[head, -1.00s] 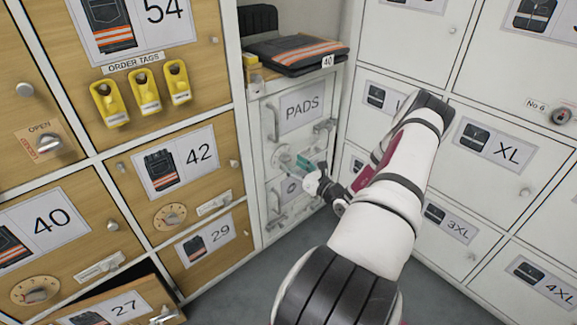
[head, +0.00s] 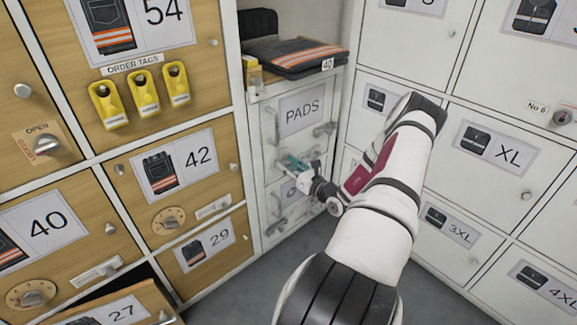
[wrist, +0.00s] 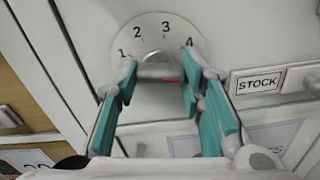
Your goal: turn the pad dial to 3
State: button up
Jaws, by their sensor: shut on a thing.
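The pad dial (wrist: 150,30) is a pale round plate marked 1, 2, 3 and 4 on a white door, seen in the wrist view. Its grey bar knob (wrist: 157,71) lies roughly level, with a red mark at its right end, below the 4. My gripper (wrist: 158,82) has its teal fingertips on the two ends of the knob and is shut on it. In the head view my gripper (head: 292,163) is at the white door below the PADS label (head: 302,112), and it largely hides the dial there.
A STOCK label (wrist: 258,82) is right of the dial. White lockers (head: 490,150) stand close on the right, and wooden lockers (head: 180,170) on the left. Folded workwear (head: 292,52) lies on the shelf above. An open drawer (head: 120,305) juts out at lower left.

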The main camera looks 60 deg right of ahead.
jog(key=n+p, duration=0.2)
jog(key=n, duration=0.1)
jog(key=shift+n, duration=0.4)
jog(key=n+p, duration=0.1)
jog(key=n, duration=0.2)
jog(key=shift+n, duration=0.3)
jog(key=n, duration=0.4)
jog(key=shift+r+n+p, duration=0.1)
jog(key=shift+n+p, duration=0.25)
jog(key=shift+n, duration=1.75)
jog(key=o, duration=1.1)
jog(key=shift+o, duration=0.2)
